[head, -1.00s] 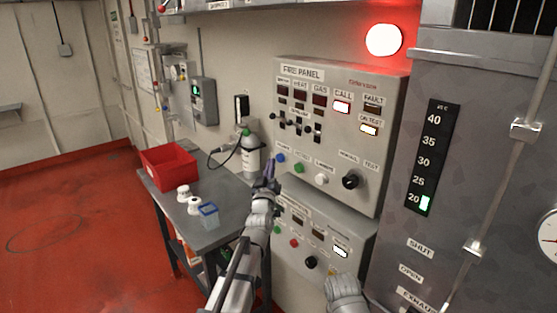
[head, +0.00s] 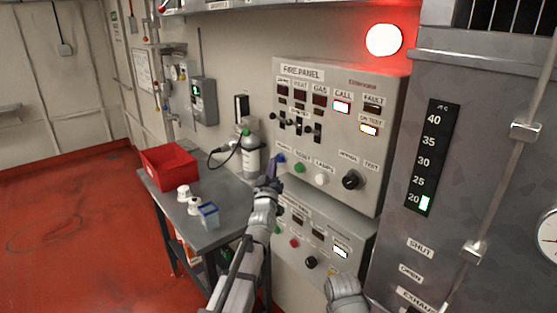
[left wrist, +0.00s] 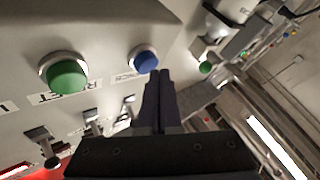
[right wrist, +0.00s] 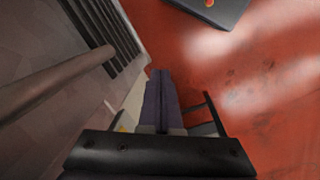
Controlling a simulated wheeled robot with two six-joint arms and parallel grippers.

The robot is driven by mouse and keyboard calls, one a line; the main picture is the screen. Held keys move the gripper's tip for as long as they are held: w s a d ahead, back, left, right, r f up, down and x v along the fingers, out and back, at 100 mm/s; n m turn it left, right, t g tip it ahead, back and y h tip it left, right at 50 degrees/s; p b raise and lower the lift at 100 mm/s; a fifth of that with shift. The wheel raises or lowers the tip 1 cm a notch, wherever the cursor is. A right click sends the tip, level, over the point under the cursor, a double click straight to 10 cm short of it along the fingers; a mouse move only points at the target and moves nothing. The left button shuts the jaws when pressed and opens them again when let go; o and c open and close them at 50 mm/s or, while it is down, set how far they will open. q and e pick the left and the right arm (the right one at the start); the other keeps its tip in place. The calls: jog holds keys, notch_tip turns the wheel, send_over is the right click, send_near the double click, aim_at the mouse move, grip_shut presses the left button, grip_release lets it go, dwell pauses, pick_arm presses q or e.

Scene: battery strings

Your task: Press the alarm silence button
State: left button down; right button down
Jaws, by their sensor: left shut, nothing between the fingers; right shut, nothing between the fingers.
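The fire panel (head: 340,150) is a grey wall box with a row of buttons along its lower edge. The blue button (head: 281,158) is at the left of that row, and its label in the left wrist view ends in what reads as "NCE". My left gripper (head: 274,166) is shut and empty, close to the blue button. In the left wrist view its fingertips (left wrist: 158,74) are just beside the blue button (left wrist: 145,60); whether they touch cannot be told. My right gripper (right wrist: 162,74) is shut and empty in the right wrist view, away from the buttons.
A green button (head: 299,167) and a white button (head: 321,179) sit right of the blue one, then a black knob (head: 351,180). A red lamp (head: 384,40) glows above. A grey table (head: 229,208) with a red bin (head: 168,154) and a bottle (head: 250,155) stands left.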

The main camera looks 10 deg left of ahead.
pick_arm(q)
jog(key=shift+w+d, duration=0.45)
jog(key=shift+w, duration=0.1)
dwell(0.9)
jog(key=shift+s+a, duration=0.7)
jog(key=shift+s, duration=0.2)
jog(key=shift+s+a, duration=0.8)
jog(key=shift+s, duration=0.2)
jog(key=shift+s+a, duration=0.75)
jog(key=shift+s, duration=0.2)
